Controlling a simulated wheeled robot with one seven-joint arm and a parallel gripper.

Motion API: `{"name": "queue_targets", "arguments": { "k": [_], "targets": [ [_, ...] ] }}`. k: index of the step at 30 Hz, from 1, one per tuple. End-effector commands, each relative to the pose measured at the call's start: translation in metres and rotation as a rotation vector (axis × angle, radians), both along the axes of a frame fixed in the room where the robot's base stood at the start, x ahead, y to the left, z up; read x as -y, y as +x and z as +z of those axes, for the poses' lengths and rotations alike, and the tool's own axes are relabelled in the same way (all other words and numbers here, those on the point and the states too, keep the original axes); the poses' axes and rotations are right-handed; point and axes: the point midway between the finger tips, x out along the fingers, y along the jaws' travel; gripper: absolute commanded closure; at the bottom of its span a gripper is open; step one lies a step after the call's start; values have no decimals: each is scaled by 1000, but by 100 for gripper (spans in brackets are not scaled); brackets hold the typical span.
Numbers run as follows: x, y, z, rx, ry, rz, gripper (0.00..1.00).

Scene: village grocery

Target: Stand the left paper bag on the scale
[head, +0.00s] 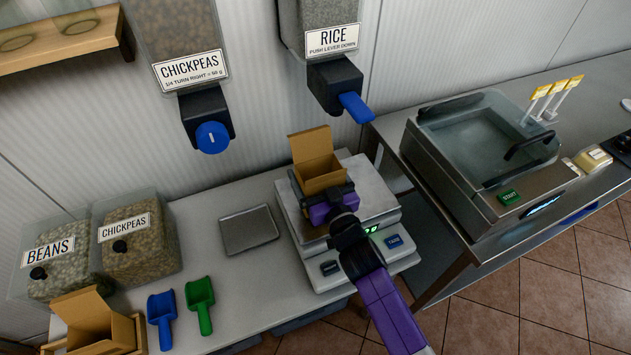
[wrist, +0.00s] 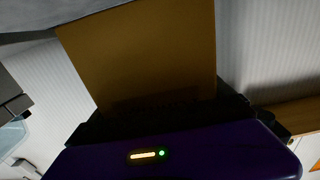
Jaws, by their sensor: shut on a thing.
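A brown paper bag (head: 319,172) stands open-topped and roughly upright over the plate of the scale (head: 377,194). My gripper (head: 333,203) is shut on the near side of this bag. In the wrist view the bag (wrist: 140,55) fills the space in front of my gripper (wrist: 165,105). The bag's base is hidden behind my gripper, so I cannot tell whether it touches the plate. The scale has a small green display, mostly behind my arm, and a blue button.
Another open paper bag (head: 88,318) stands at the front left in a wooden holder (head: 142,333). Blue (head: 161,315) and green (head: 200,302) scoops lie beside it. A metal tray (head: 249,231) is left of the scale. The rice dispenser lever (head: 356,107) hangs above the scale.

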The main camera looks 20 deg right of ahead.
Motion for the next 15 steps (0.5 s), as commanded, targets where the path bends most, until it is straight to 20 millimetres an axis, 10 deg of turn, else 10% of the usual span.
{"name": "queue_targets", "arguments": {
  "k": [6, 15],
  "targets": [
    [1, -2, -34, -4, -1, -2, 53],
    [0, -2, -35, -4, -1, 0, 53]
  ]
}}
